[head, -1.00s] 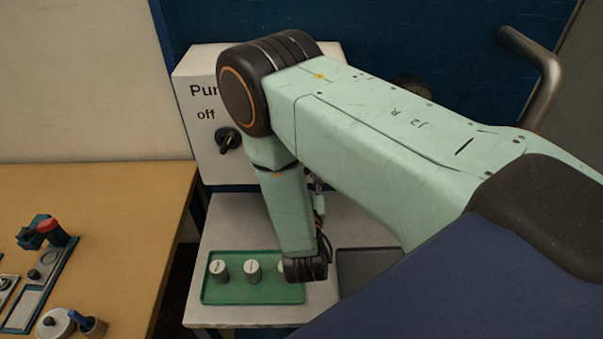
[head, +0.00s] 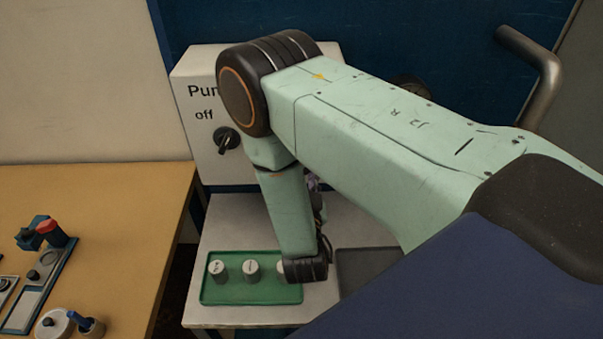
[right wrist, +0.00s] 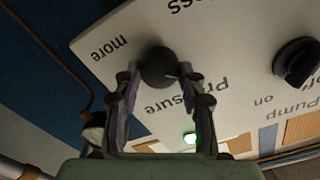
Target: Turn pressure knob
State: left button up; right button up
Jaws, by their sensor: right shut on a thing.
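The pressure knob (right wrist: 158,68) is a round black knob on a white panel (right wrist: 215,45), with "more" and "pressure" printed beside it in the right wrist view. My right gripper (right wrist: 160,80) has its fingers on either side of the knob and is shut on it. In the head view my right arm hides the knob and the gripper. A second black knob, the pump knob (right wrist: 297,62), shows at the right of the wrist view. It also shows in the head view (head: 227,140) beside the "off" label. My left gripper is not in view.
A green tray (head: 235,290) with several grey cylinders sits on a light bench, beside a dark tray (head: 365,268). A wooden table (head: 120,240) at left holds a red-topped device (head: 52,232).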

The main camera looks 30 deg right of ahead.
jog(key=m, duration=0.4)
jog(key=shift+m, duration=0.4)
jog(key=shift+f, duration=0.1)
dwell(0.3)
jog(key=o, duration=1.1)
jog(key=shift+o, duration=0.2)
jog(key=v, duration=0.7)
jog(key=shift+s, duration=0.3)
